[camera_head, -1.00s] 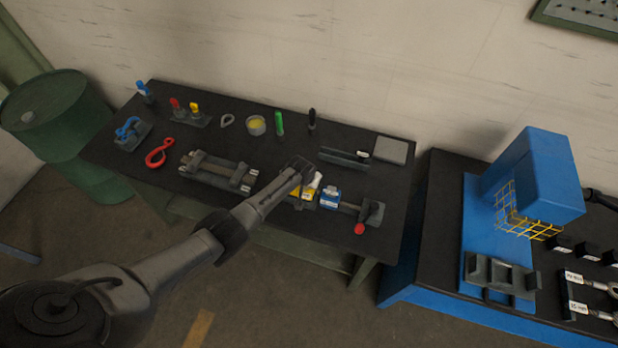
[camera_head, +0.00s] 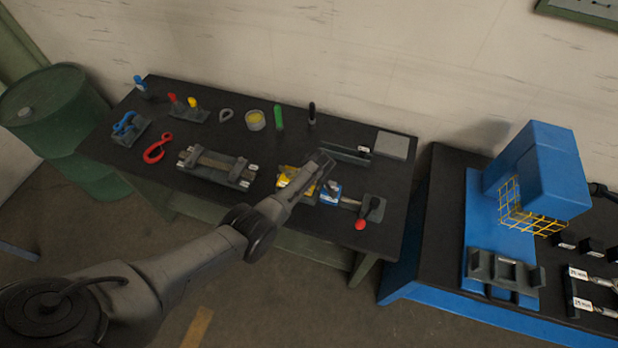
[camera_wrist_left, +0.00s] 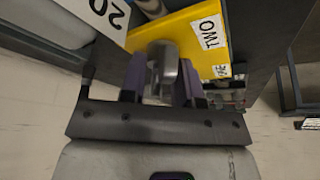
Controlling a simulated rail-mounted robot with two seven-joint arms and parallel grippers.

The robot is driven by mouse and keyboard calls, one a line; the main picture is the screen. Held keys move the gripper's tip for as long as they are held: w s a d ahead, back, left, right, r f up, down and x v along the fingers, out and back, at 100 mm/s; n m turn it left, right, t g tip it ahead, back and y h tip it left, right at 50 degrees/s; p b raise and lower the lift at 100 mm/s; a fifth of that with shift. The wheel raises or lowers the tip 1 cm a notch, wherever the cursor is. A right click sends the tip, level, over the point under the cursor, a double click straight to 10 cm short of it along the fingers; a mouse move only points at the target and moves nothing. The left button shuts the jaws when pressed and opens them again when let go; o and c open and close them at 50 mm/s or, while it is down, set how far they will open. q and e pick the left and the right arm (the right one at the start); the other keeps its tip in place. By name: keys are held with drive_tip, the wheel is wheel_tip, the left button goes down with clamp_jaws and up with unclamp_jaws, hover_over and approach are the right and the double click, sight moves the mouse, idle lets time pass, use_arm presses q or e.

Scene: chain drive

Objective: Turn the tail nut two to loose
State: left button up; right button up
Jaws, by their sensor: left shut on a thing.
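The yellow block (camera_wrist_left: 205,38) marked TWO fills the upper middle of the left wrist view; in the head view the yellow block (camera_head: 284,180) is partly behind my left arm. My left gripper (camera_wrist_left: 162,80) has a rounded grey metal piece (camera_wrist_left: 162,60), apparently tail nut two, between its dark purple fingers, in front of the yellow block. It is shut on this piece. In the head view my left gripper (camera_head: 322,164) is over the right half of the dark bench, and the nut cannot be made out there. My right gripper is not in view.
A blue block (camera_head: 330,193) and a red-knobbed part (camera_head: 361,224) sit right of the yellow block. A grey fixture (camera_head: 215,168) lies to the left. A slotted rack (camera_head: 345,154) and grey plate (camera_head: 392,145) are behind. The bench's front-left strip is clear.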

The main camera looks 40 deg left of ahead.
use_arm(q)
drive_tip(key=n+g+b, duration=0.1)
drive_tip(key=n+b, duration=0.1)
drive_tip(key=f+n+g+b, duration=0.1)
drive_tip(key=n+b, duration=0.1)
drive_tip(key=n, duration=0.1)
drive_tip(key=shift+n, duration=0.3)
drive_tip(key=n+g+b, duration=0.1)
drive_tip(key=n+b, duration=0.1)
drive_tip(key=n+g+b, duration=0.1)
drive_tip(key=n+b, duration=0.2)
drive_tip(key=shift+n+h, duration=0.3)
drive_tip(key=shift+h, duration=0.1)
drive_tip(key=n+g+h+b, duration=0.1)
drive_tip(key=n+b, duration=0.3)
drive_tip(key=shift+r, duration=0.15)
drive_tip(key=shift+r+n+g+b, duration=0.1)
drive_tip(key=shift+n+g+b, duration=0.25)
drive_tip(key=shift+n, duration=0.25)
drive_tip(key=shift+h, duration=0.3)
drive_tip(key=shift+n, duration=0.3)
drive_tip(key=o, duration=0.6)
drive_tip(key=shift+r, duration=0.15)
drive_tip(key=shift+c, duration=0.2)
